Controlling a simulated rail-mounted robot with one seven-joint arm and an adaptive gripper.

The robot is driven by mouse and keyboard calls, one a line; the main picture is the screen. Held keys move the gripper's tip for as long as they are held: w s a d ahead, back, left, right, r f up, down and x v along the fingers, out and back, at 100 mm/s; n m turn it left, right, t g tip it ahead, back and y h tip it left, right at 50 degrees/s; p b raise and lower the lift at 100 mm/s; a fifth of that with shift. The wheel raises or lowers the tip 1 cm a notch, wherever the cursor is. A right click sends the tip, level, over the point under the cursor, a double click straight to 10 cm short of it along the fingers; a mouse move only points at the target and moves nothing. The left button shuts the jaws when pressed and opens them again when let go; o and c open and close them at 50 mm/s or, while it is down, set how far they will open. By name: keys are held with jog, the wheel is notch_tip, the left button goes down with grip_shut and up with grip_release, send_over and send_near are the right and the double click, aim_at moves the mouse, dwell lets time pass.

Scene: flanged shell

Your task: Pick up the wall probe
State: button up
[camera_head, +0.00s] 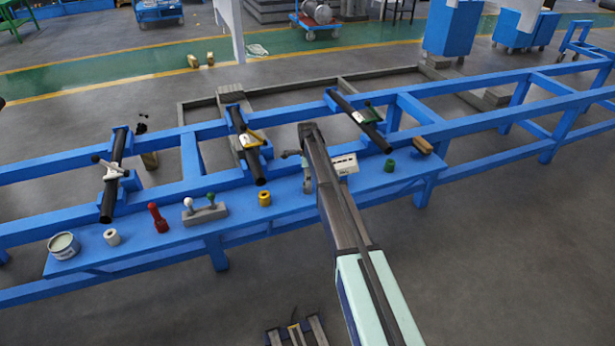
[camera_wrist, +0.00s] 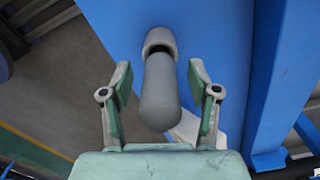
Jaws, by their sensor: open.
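A grey, round-ended cylinder with a paler collar at its far end, apparently the wall probe (camera_wrist: 159,95), shows in the wrist view. My gripper (camera_wrist: 160,72) is open, with one green-padded finger on each side of it. Gaps show between the probe and both fingers, so nothing is held. In the head view my arm reaches over the blue bench (camera_head: 240,222), and the grey parts at its end cannot be clearly told apart from the probe.
A white box (camera_head: 345,164) stands just right of my arm's end. A yellow ring (camera_head: 264,198), a holder with two knobs (camera_head: 205,213), a red tool (camera_head: 158,218) and a tin (camera_head: 64,246) stand leftward. A green ring (camera_head: 389,165) and brown block (camera_head: 422,146) are rightward. Black tubes lie on the frame behind.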

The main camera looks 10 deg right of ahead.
grip_shut()
dwell(0.4)
